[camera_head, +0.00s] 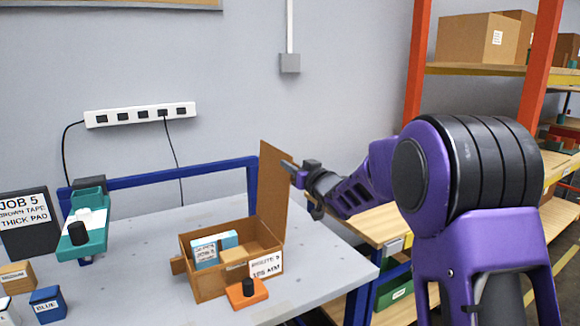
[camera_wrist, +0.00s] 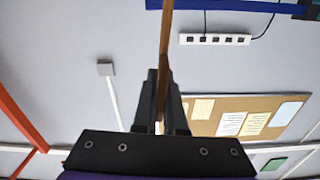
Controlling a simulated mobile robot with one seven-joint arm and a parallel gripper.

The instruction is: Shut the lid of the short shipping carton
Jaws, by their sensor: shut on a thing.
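The short shipping carton (camera_head: 208,286) is an open brown box on the grey table, with a white label on its front right corner. Its lid (camera_head: 273,193) stands upright on the carton's right side. A blue-and-white box (camera_head: 228,240) and a small tan block show inside. My gripper (camera_head: 290,166) is at the lid's upper right edge and is shut on it. In the wrist view the lid (camera_wrist: 166,40) is seen edge-on as a thin brown strip between the fingers (camera_wrist: 160,100). The lid's grasped part is partly hidden by the fingers.
An orange block with a black knob (camera_head: 247,292) stands against the carton's front. A teal device (camera_head: 84,238), a black JOB 5 sign (camera_head: 25,222) and a blue block (camera_head: 48,304) are at the left. Orange-framed shelves (camera_head: 418,60) stand at the right.

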